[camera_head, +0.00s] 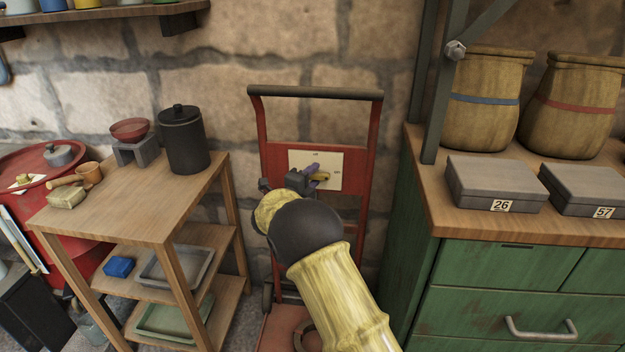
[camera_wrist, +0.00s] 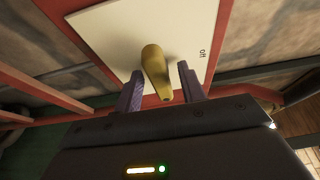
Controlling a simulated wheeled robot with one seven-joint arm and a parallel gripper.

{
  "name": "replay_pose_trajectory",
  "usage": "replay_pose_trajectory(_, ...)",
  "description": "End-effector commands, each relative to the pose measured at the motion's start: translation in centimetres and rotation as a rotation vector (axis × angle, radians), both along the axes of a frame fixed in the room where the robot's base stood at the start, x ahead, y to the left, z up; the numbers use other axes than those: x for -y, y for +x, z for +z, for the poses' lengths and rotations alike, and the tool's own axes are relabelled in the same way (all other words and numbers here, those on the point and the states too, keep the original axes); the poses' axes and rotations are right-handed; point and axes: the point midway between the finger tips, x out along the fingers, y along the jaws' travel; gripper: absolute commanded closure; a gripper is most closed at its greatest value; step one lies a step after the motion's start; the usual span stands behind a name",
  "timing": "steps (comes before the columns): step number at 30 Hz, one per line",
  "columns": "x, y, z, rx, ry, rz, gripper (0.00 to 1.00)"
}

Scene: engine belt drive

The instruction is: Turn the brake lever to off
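The brake lever (camera_wrist: 155,72) is a yellow handle on a cream plate (camera_wrist: 100,30) fixed to the red hand truck frame. The plate also shows in the head view (camera_head: 332,172), with the lever (camera_head: 321,176) partly hidden by my gripper. The word "off" is printed near the plate's right edge in the wrist view. My gripper (camera_wrist: 160,90) is open, with one purple finger on each side of the lever's free end. The right finger is close to the lever; I cannot tell if it touches. In the head view my gripper (camera_head: 308,176) is at the plate.
A wooden shelf table (camera_head: 130,205) with a black canister (camera_head: 184,140) stands to the left. A green cabinet (camera_head: 470,270) with barrels and grey boxes (camera_head: 494,183) stands close on the right. A stone wall is behind the red hand truck (camera_head: 360,205).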

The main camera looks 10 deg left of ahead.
Motion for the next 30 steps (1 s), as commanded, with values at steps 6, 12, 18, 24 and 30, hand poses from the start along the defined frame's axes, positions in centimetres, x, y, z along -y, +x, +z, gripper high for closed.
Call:
replay_pose_trajectory(6, 0.09, 0.18, 0.01, 0.000, 0.000, 0.000, 0.60)
replay_pose_trajectory(12, 0.08, 0.15, 0.01, 0.000, 0.000, 0.000, 0.86)
replay_pose_trajectory(18, 0.08, 0.14, -0.01, 0.000, -0.001, 0.000, 1.00)
replay_pose_trajectory(24, 0.05, 0.14, -0.06, -0.001, -0.020, 0.001, 1.00)
replay_pose_trajectory(30, 0.07, 0.12, -0.13, -0.004, -0.087, 0.000, 1.00)
